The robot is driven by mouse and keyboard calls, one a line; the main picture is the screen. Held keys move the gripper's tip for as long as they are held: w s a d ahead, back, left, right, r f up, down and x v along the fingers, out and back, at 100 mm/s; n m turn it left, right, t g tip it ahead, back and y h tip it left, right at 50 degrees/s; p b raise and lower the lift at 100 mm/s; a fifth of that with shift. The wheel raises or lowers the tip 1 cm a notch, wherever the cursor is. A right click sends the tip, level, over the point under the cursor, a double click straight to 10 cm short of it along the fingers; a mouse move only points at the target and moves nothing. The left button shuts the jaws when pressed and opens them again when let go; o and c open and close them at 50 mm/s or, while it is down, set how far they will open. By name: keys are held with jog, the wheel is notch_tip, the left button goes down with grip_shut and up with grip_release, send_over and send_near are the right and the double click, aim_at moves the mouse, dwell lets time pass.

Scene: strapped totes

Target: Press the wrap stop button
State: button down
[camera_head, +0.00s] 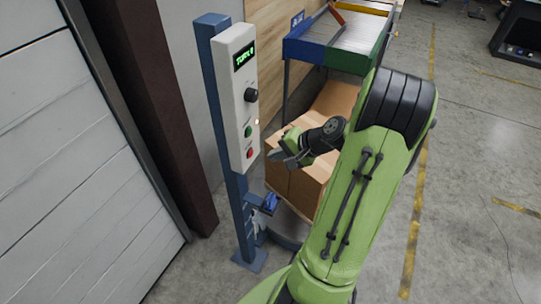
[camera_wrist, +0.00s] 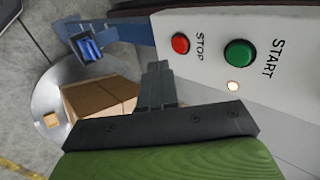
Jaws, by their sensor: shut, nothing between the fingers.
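The red stop button (camera_head: 250,154) sits low on a white control box (camera_head: 236,75) mounted on a blue post. In the wrist view the red button (camera_wrist: 181,44) has the word STOP beside it. The green START button (camera_head: 248,131) is above it and also shows in the wrist view (camera_wrist: 239,53). My gripper (camera_head: 279,157) is shut and empty, to the right of the red button in the head view. In the wrist view my gripper's fingertips (camera_wrist: 158,66) are close to the red button, with a small gap in the picture. Whether they touch it I cannot tell.
A black knob (camera_head: 251,95) and a lit green display (camera_head: 244,56) are higher on the box. Cardboard boxes (camera_head: 307,187) on a round turntable (camera_wrist: 45,95) stand beside the post. A blue bracket (camera_head: 266,203) sticks out below. Open floor lies to the right.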

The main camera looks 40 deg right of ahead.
jog(key=v, duration=0.6)
jog(key=shift+s+d+p, duration=0.15)
jog(key=shift+s+p, duration=0.15)
jog(key=shift+p, duration=0.15)
jog(key=shift+r, duration=0.1)
jog(key=w+a+r+n+g+h, duration=0.1)
jog(key=a+r+n+g, duration=0.2)
jog(key=a, duration=0.5)
jog(key=w+a+r+n+g, duration=0.1)
jog(key=a+r+n, duration=0.1)
jog(key=a+n, duration=0.35)
jog(key=s+a+r+n+h, duration=0.1)
jog(key=s+a+r+n, duration=0.1)
jog(key=s+a, duration=0.4)
jog(key=s+a+r+n+h, duration=0.1)
jog(key=s+a+r+n, duration=0.2)
jog(key=s+a, duration=0.3)
jog(key=shift+s+t, duration=0.25)
jog(key=shift+t, duration=0.15)
jog(key=shift+r+n, duration=0.1)
jog(key=shift+n, duration=0.15)
